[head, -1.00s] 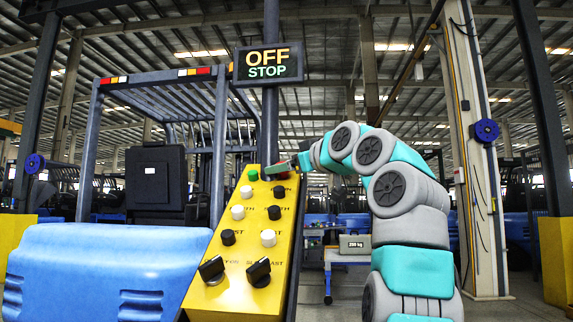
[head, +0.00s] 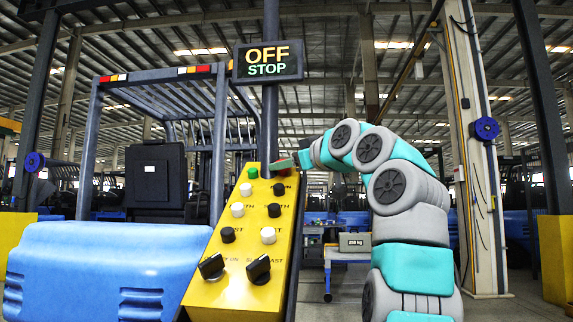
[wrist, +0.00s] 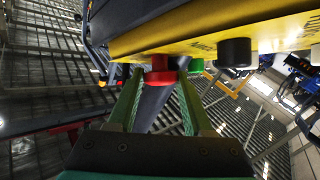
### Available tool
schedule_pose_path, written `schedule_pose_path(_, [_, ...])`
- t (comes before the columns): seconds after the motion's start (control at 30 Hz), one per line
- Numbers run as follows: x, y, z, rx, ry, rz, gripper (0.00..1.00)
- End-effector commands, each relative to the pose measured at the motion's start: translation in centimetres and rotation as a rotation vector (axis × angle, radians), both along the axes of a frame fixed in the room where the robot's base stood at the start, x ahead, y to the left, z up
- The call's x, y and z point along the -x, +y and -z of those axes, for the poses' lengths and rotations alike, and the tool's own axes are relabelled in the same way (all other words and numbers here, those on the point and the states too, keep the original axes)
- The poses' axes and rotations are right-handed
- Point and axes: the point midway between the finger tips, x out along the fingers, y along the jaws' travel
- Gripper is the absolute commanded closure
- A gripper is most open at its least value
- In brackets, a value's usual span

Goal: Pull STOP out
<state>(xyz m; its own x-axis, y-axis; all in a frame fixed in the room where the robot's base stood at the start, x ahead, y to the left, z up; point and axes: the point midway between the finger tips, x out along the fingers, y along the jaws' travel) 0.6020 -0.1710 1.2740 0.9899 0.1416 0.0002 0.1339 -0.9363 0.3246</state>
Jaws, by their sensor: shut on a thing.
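The yellow control panel (head: 240,250) is tilted and carries rows of buttons. At its top right is the red STOP button, mostly hidden by my gripper (head: 288,165) in the head view. In the wrist view the red button (wrist: 161,76) sits between the two green fingers of my gripper (wrist: 160,84), at their tips. My gripper is shut on it. The button stands against the edge of the yellow panel (wrist: 190,35); I cannot tell how far it sticks out.
A green button (head: 253,173) sits left of the red one. Black and white buttons and two black rotary knobs (head: 258,269) lie below. A display (head: 268,62) above reads OFF and STOP. A blue machine body (head: 90,270) fills the left.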

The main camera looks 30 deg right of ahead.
Motion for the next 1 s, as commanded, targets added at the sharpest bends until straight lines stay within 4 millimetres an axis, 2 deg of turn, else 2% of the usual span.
schedule_pose_path(0.33, [0.0, 0.1, 0.0, 0.000, 0.001, -0.002, 1.00])
schedule_pose_path(0.57, [0.8, 0.7, -1.5, 0.001, -0.002, -0.003, 1.00])
schedule_pose_path(0.83, [0.9, 0.8, -1.5, 0.000, -0.005, -0.003, 1.00])
schedule_pose_path(0.87, [1.0, 0.8, -1.5, 0.001, -0.005, -0.003, 0.47])
schedule_pose_path(1.0, [0.9, 0.7, -1.5, 0.001, -0.003, -0.002, 0.31])
